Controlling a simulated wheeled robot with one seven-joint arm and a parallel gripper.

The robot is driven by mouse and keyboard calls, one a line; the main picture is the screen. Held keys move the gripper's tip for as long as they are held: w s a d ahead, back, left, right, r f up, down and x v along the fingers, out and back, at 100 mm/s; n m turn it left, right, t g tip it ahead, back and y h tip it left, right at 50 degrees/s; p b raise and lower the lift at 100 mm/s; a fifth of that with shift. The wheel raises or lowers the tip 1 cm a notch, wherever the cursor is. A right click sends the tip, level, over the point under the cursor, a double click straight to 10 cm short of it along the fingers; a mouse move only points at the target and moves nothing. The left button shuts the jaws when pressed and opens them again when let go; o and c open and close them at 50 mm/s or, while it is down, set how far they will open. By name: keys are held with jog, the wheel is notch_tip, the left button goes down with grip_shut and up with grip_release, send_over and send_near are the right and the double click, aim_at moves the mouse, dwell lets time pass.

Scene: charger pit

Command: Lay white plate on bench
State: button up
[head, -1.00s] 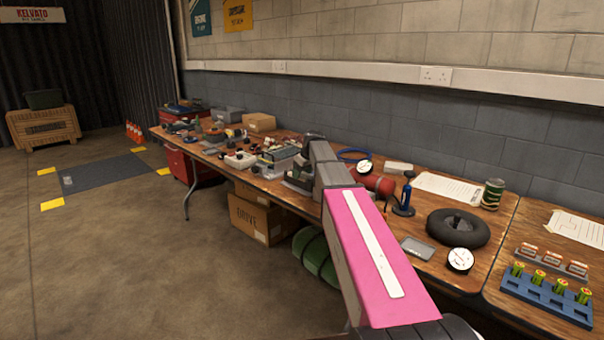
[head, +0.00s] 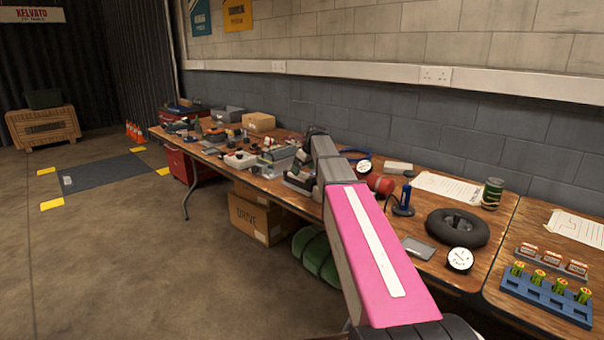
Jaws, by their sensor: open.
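My pink and grey arm reaches from the bottom of the head view over the wooden bench (head: 405,282). Its far end is above the cluttered middle of the bench, and I cannot make out my gripper among the dark parts there. I cannot surely single out the white plate. A grey flat plate (head: 418,247) lies near the front edge.
A black tyre (head: 458,228), a white dial (head: 460,260), a blue stand (head: 403,203), a can (head: 492,193) and paper sheets (head: 445,186) are on the bench's right part. Many small items crowd the left part. A blue rack (head: 546,297) sits far right.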

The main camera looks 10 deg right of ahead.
jog(key=v, duration=0.7)
jog(key=shift+o, duration=0.4)
jog(key=shift+r, duration=0.3)
jog(key=x, duration=0.5)
jog(key=shift+w+d, duration=0.1)
jog(key=shift+d, duration=0.15)
jog(key=shift+a+x, duration=0.2)
jog(key=shift+x, duration=2.55)
jog(key=c, duration=1)
